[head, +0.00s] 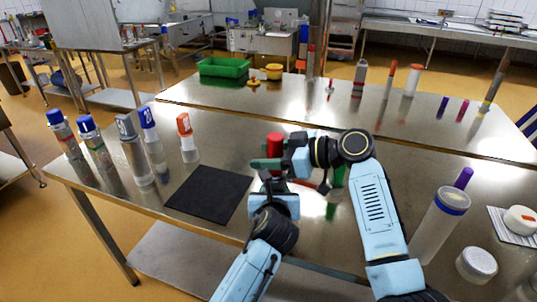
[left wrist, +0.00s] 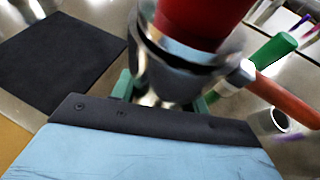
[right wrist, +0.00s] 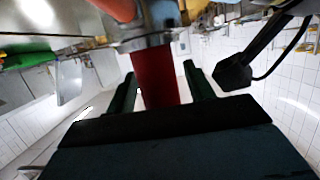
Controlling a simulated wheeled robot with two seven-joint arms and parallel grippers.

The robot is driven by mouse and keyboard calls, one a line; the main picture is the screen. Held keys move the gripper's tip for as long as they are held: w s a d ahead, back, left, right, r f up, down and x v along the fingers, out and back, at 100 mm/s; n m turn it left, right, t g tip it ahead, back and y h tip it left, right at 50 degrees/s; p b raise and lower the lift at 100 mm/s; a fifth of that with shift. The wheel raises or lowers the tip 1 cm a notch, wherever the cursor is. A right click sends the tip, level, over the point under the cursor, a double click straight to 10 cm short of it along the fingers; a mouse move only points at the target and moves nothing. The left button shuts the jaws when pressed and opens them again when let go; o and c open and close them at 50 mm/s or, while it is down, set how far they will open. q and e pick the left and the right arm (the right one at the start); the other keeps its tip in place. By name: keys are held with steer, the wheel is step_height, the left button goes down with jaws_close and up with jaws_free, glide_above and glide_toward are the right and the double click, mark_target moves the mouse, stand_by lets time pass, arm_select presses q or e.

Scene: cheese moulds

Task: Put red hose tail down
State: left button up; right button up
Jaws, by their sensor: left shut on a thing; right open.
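The red hose tail (head: 275,142) has a red upper part and a shiny metal lower part. It is held above the table, red end up. My left gripper (head: 272,182) is shut on its metal part; in the left wrist view the red part (left wrist: 200,18) rises above the green fingers. My right gripper (head: 268,163) is open beside the red part. In the right wrist view the red part (right wrist: 157,78) shows between its two spread fingers; I cannot tell whether they touch it. The arms partly hide the hose tail in the head view.
A black mat (head: 208,194) lies on the steel table left of the grippers, bare. Several bottles, one orange-capped (head: 187,138), stand beyond it. A green cylinder (left wrist: 270,52) and an orange-red bar (left wrist: 288,103) are close right. A clear blue-rimmed cylinder (head: 440,222) stands at right.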

steer(key=v, duration=1.2)
stand_by(0.5)
arm_select(q)
steer(key=o, duration=1.4)
steer(key=shift+c, duration=0.2)
